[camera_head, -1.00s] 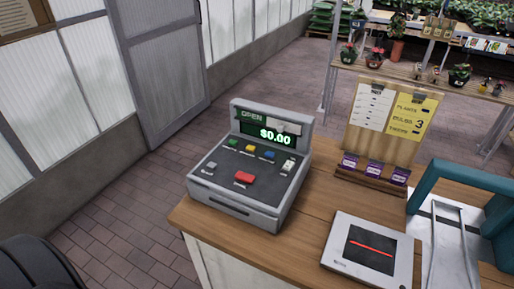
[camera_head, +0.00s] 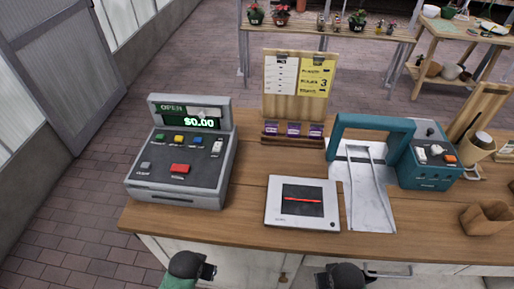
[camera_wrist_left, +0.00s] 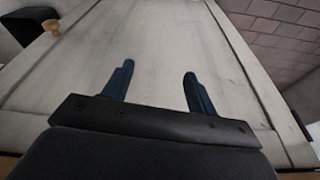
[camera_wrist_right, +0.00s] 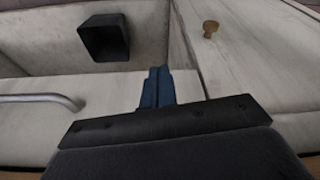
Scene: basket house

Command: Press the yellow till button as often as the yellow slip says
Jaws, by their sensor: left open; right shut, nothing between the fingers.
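The grey till (camera_head: 180,155) stands at the left end of the wooden counter. Its display (camera_head: 198,123) reads $0.00 under the word OPEN. The yellow button (camera_head: 178,138) is in its upper row, between a green and a blue one; a larger red button (camera_head: 180,169) lies below. The yellow slip (camera_head: 316,78) is clipped to an upright wooden board; a 3 shows on its middle line, other figures are too small to read. My left gripper (camera_wrist_left: 157,85) is open and empty, before the counter's white front. My right gripper (camera_wrist_right: 160,85) is shut and empty, also before the front.
A white scanner pad (camera_head: 302,203) lies in the counter's middle. Purple packets (camera_head: 293,130) stand before the board. A teal machine (camera_head: 428,165) with a metal tray is to the right. The counter's front edge lies between my grippers and the till.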

